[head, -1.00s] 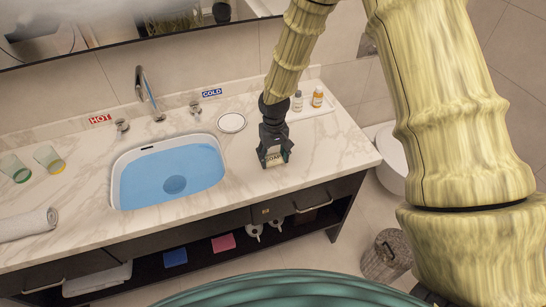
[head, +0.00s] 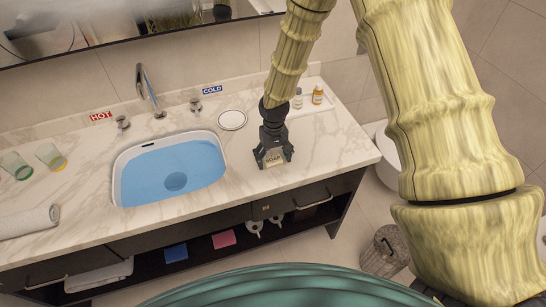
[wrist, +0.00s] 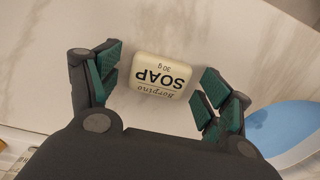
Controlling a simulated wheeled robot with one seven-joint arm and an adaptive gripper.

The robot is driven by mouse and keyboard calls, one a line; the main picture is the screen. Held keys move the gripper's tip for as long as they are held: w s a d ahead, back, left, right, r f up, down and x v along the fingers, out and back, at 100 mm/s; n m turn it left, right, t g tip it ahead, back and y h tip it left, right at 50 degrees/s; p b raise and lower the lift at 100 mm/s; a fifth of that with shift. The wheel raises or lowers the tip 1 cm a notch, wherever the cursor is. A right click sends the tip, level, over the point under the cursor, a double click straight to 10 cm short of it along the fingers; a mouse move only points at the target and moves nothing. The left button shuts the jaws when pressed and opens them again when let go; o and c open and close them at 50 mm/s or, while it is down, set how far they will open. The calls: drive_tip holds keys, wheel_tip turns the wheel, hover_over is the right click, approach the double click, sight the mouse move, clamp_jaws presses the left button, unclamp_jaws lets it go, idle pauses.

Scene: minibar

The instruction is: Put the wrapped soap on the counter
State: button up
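The wrapped soap (head: 273,160) is a small pale block with dark "SOAP" lettering. It appears to rest on the marble counter (head: 318,152), right of the sink. In the wrist view the soap (wrist: 161,75) lies between the spread fingers, label facing the camera and upside down, with gaps on both sides. My gripper (head: 274,157) is open around the soap, low over the counter. In the wrist view my gripper (wrist: 158,84) shows green pads apart from the soap.
A basin of blue water (head: 172,172) is left of my gripper. A round white dish (head: 232,120) and a tray with small bottles (head: 317,95) stand behind. A rolled towel (head: 28,222) and two glasses (head: 50,156) are at the left. Counter right of the soap is clear.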

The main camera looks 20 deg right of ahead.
sight(273, 159)
wheel_tip(273, 159, up, 12)
drive_tip(key=b, duration=0.4)
drive_tip(key=shift+r, duration=0.15)
idle(0.6)
idle(0.4)
